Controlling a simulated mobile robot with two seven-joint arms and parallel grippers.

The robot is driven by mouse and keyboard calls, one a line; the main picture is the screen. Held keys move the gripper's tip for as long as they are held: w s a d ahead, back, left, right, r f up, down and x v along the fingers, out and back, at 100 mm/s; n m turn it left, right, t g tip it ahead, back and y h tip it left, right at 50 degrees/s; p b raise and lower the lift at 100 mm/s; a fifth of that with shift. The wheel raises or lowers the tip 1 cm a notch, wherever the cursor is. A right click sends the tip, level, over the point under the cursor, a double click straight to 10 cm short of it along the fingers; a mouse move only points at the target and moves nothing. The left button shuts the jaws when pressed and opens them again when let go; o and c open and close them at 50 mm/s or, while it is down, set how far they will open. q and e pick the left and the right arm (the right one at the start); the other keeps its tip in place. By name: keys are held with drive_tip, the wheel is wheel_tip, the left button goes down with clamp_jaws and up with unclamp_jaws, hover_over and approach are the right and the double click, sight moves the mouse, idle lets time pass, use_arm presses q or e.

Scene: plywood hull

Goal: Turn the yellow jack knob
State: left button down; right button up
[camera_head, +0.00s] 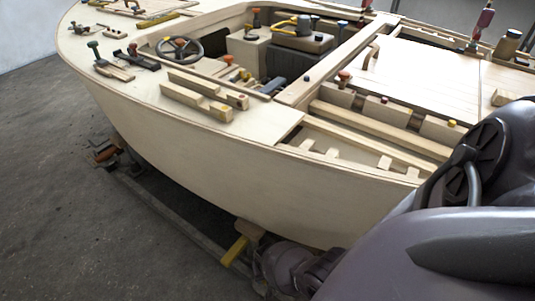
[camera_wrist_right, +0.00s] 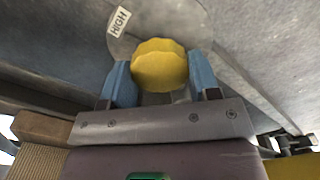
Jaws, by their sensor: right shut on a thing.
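The yellow jack knob (camera_wrist_right: 160,62) shows in the right wrist view as a round, ridged cap in front of a grey plate. My right gripper (camera_wrist_right: 160,76) has its two blue fingers on either side of the knob and is shut on it. In the head view, my right arm comes in from the lower right and reaches low beside the hull. There I cannot make out the knob or the fingertips. My left gripper is not in either view.
A white label (camera_wrist_right: 118,20) reading "HIGH" is beside the knob. The plywood hull (camera_head: 190,145) stands above a long rail (camera_head: 175,222). A yellow bar (camera_head: 234,250) is close to my right wrist. The floor (camera_head: 60,200) at left is clear.

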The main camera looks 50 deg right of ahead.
drive_tip(key=shift+s+m, duration=0.1)
drive_tip(key=shift+m, duration=0.7)
drive_tip(key=o, duration=0.9)
